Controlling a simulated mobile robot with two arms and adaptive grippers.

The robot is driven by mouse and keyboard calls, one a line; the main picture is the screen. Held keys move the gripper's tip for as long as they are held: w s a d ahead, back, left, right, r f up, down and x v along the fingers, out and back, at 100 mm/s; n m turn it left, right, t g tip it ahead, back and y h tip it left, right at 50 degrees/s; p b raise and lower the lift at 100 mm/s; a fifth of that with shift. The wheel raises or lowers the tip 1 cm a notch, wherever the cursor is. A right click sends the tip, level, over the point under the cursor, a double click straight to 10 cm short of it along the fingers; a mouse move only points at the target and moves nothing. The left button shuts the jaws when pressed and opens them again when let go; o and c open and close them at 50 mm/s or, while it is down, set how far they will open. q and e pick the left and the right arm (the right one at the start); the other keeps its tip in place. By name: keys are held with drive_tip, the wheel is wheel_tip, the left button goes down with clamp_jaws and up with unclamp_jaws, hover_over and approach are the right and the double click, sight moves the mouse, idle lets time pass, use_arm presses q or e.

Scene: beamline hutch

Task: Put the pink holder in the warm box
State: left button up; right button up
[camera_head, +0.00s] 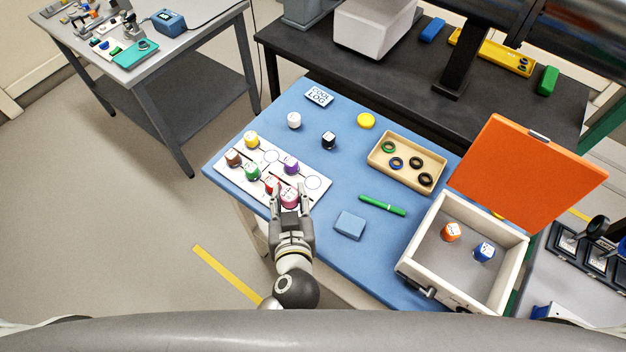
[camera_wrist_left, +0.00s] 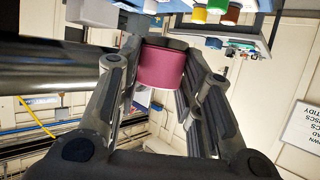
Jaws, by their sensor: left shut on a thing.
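The pink holder (camera_head: 289,197) is between the fingers of my left gripper (camera_head: 290,204), over the front edge of the white tray (camera_head: 318,170). It also shows in the left wrist view (camera_wrist_left: 161,68), where the fingers of my left gripper (camera_wrist_left: 160,72) grip its sides. I cannot tell whether it touches the tray. The box with a raised orange lid (camera_head: 528,180), which I take as the warm box (camera_head: 413,258), stands open at the table's right front. Inside are an orange holder (camera_head: 450,232) and a blue holder (camera_head: 484,252), apart. My right gripper is out of view.
The white tray holds several other coloured holders. A blue block (camera_head: 349,226) and a green pen (camera_head: 382,205) lie between tray and box. A tan tray (camera_head: 407,165) with rings is behind them. A white holder (camera_head: 294,120), a black holder (camera_head: 328,140) and a yellow disc (camera_head: 366,121) stand farther back.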

use_arm(q)
drive_tip(key=b, duration=0.3)
hover_over(313, 186)
drive_tip(key=s+a, duration=0.2)
drive_tip(key=s, duration=0.2)
wheel_tip(313, 186, down, 4)
drive_tip(key=f+b, duration=0.1)
drive_tip(key=w+d+f+b, duration=0.1)
drive_tip(key=w+f+b, duration=0.1)
drive_tip(key=f, duration=0.1)
drive_tip(key=shift+w+d+f, duration=0.1)
drive_tip(key=shift+w+d, duration=0.15)
drive_tip(key=shift+d, duration=0.05)
drive_tip(key=shift+w+d+f+b, duration=0.1)
drive_tip(key=shift+w+f+b, duration=0.2)
drive_tip(key=shift+w, duration=0.05)
drive_tip(key=f+b, duration=0.1)
drive_tip(key=f, duration=0.1)
drive_tip(key=f+b, duration=0.1)
drive_tip(key=shift+w+d+f+b, duration=0.15)
drive_tip(key=shift+w+f+b, duration=0.2)
drive_tip(key=shift+w, duration=0.05)
drive_tip(key=shift+r, duration=0.1)
drive_tip(key=shift+f, duration=0.25)
drive_tip(key=o, duration=1)
